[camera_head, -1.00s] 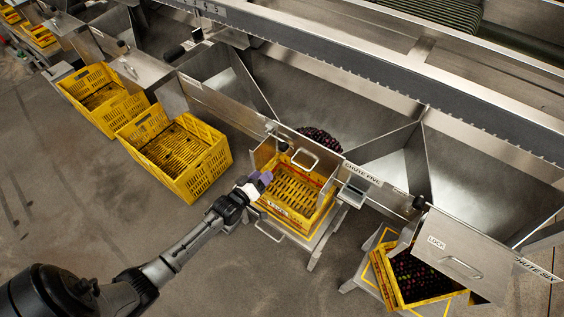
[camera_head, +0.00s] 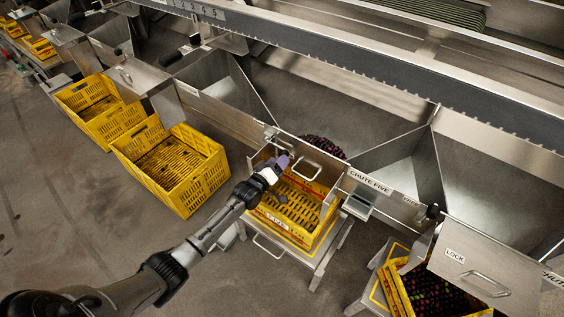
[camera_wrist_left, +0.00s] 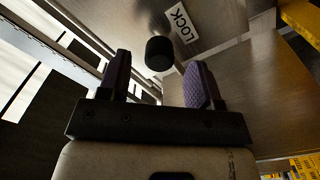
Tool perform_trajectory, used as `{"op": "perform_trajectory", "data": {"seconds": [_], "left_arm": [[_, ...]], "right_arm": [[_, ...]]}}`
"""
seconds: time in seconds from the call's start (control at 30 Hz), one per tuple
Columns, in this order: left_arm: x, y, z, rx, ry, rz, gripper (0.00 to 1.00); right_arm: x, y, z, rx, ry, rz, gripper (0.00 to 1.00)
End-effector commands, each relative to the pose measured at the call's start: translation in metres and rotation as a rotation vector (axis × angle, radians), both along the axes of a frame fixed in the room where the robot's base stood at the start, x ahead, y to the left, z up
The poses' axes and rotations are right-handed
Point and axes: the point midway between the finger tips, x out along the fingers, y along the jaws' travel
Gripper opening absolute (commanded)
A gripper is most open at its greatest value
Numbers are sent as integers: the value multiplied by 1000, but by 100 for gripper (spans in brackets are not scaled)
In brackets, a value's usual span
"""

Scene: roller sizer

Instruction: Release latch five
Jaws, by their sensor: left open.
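The latch of chute five shows in the left wrist view as a dark round knob (camera_wrist_left: 159,54) beside a white LOCK label (camera_wrist_left: 181,22) on the metal gate. My left gripper (camera_head: 281,164) is at the gate's left upper corner and largely covers the knob there. In the wrist view, the purple fingers of my left gripper (camera_wrist_left: 159,82) are open, with the knob seen in the gap between them, apparently just beyond the tips. No contact is visible. My right gripper is not in view.
A yellow crate (camera_head: 290,232) stands on a metal stand under chute five. Dark fruit (camera_head: 322,146) lies in the chute behind the gate. Chute six's gate (camera_head: 492,268) and filled crate are to the right. Empty yellow crates (camera_head: 205,188) stand left. The floor at lower left is clear.

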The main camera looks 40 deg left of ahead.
Motion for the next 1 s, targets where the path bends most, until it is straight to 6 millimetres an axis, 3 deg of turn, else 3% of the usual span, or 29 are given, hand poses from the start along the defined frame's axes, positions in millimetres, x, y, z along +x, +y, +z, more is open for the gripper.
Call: {"op": "perform_trajectory", "data": {"seconds": [0.23,0.67,1.0], "left_arm": [[21,1,-2,-1,1,0,58],[25,1,0,-1,1,0,58],[25,1,0,-1,1,0,25]], "right_arm": [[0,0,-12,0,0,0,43],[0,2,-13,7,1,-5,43],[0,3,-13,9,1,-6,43]]}}
